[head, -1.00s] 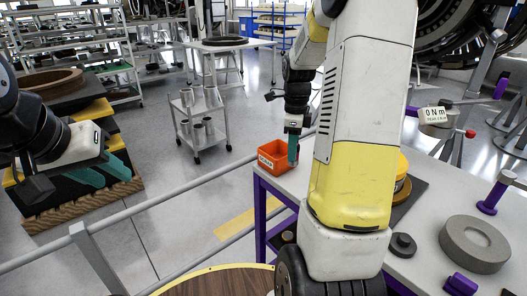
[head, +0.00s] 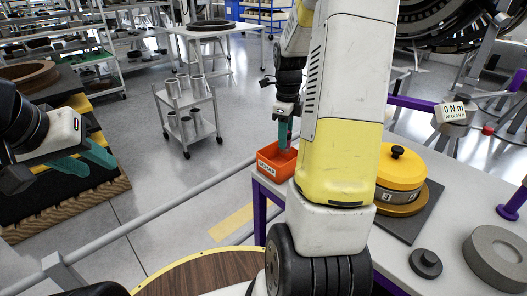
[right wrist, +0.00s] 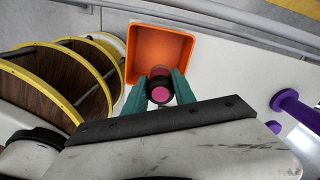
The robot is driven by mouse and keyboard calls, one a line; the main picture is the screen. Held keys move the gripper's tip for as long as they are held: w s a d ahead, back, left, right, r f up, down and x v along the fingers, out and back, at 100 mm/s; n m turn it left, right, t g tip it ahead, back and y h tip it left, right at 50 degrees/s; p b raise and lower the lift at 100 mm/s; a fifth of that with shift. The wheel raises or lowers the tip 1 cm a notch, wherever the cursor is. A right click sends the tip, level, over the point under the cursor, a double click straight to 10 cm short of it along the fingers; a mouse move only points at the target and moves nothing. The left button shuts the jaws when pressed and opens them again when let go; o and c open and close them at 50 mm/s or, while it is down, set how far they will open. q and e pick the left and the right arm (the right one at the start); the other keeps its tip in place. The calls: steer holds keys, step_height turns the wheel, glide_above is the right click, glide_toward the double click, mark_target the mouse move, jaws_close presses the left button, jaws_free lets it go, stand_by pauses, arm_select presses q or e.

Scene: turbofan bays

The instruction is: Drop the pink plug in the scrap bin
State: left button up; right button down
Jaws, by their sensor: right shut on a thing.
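My right gripper (head: 285,138) points down over the bin. In the right wrist view its teal fingers (right wrist: 160,88) are shut on the pink plug (right wrist: 160,95), a dark round piece with a pink end face. The plug appears in front of the bin's opening there; its exact height over the bin is unclear. My left gripper (head: 82,164) is open and empty at the left.
A yellow lidded container (head: 401,168) stands on a dark mat on the table (head: 340,246). A black knob (head: 425,262), a grey ring (head: 497,258) and a purple post (head: 513,205) are further right.

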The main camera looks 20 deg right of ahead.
steer(key=shift+f, duration=1.8)
steer(key=c, duration=0.9)
jaws_free()
steer(key=shift+c, duration=0.2)
step_height(320, 180, up, 7)
steer(key=shift+r, duration=0.4)
